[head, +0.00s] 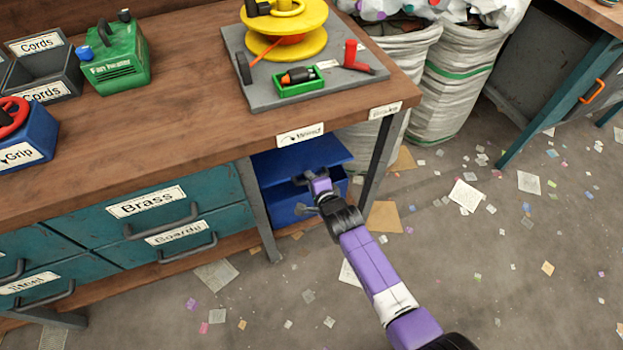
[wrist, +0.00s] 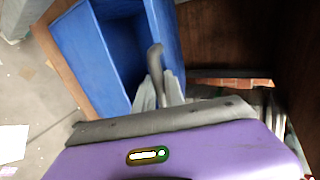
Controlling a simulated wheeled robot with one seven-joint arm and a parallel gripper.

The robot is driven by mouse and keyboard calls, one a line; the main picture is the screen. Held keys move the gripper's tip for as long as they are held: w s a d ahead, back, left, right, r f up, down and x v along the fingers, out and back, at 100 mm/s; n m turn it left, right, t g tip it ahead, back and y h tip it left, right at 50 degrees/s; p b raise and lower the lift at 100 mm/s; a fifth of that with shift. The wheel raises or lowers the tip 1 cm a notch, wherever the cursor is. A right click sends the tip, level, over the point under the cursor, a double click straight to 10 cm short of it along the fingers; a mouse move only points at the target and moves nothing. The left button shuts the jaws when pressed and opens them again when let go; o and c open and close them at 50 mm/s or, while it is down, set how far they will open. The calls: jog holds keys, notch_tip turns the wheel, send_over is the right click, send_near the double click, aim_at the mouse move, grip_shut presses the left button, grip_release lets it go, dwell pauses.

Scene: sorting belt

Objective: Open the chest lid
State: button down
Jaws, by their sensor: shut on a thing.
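The blue chest (head: 284,211) stands on the low shelf under the wooden bench. Its blue lid (head: 290,160) is raised, with a dark gap between lid and chest body. In the wrist view the chest (wrist: 82,50) shows a dark interior beside the lid (wrist: 165,35). My gripper (head: 318,180) is at the lid's front edge. In the wrist view my gripper (wrist: 158,92) is shut on the grey lid handle (wrist: 155,58). My gripper and forearm hide part of the chest front in the head view.
Teal drawers (head: 180,217) with handles are left of the chest, past a grey bench leg (head: 257,210). Another leg (head: 382,155) stands to its right. The bench top (head: 190,95) overhangs the lid. White sacks (head: 455,85) stand behind. Paper scraps litter the open floor.

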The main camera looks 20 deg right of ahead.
jog(key=w+r+g+p, duration=0.1)
jog(key=w+r+p, duration=0.5)
jog(key=r, duration=0.5)
dwell(0.3)
jog(key=c, duration=1.4)
grip_release()
jog(key=shift+c, duration=0.2)
jog(key=shift+s, duration=0.15)
jog(key=p+v, duration=0.2)
jog(key=v, duration=0.5)
jog(key=shift+s+r, duration=0.25)
